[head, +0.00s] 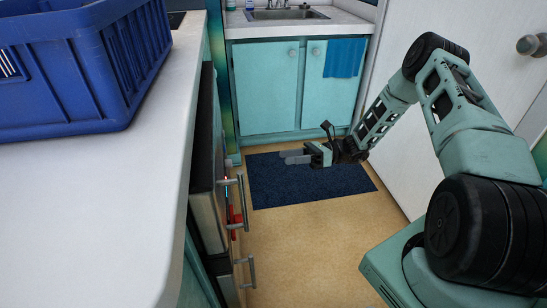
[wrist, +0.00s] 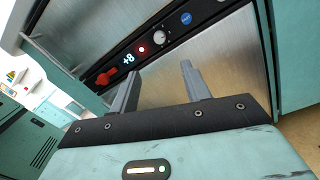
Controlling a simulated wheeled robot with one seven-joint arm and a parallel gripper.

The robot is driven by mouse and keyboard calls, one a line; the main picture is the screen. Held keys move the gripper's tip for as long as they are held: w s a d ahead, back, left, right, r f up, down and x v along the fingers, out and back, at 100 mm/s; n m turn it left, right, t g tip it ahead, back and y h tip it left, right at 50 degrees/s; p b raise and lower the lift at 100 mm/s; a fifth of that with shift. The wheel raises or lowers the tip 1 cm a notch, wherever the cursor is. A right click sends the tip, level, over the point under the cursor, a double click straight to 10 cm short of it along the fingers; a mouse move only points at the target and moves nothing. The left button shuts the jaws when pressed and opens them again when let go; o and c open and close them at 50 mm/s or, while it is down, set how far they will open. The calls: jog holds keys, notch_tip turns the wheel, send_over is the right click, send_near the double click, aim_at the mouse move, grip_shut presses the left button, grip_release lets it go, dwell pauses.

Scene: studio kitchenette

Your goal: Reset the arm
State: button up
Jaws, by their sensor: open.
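My gripper (head: 298,156) is held out to the left over the floor in the head view, above the dark blue mat and to the right of the appliance front under the counter. In the wrist view my gripper (wrist: 157,88) shows its two grey fingers apart with nothing between them. Beyond the fingers is a metal appliance front with a dark control panel (wrist: 150,45), which has a dial, lit marks and a red part. My arm is bent, rising at the right of the head view and reaching down to the left.
A blue crate (head: 90,75) stands on the white counter (head: 110,210) at left. Appliance handles (head: 238,200) stick out from the counter front. A dark blue mat (head: 315,185) lies before teal sink cabinets (head: 268,88). A white door (head: 490,60) is at right. The floor (head: 310,260) is clear.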

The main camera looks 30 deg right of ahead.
jog(key=shift+v, duration=0.8)
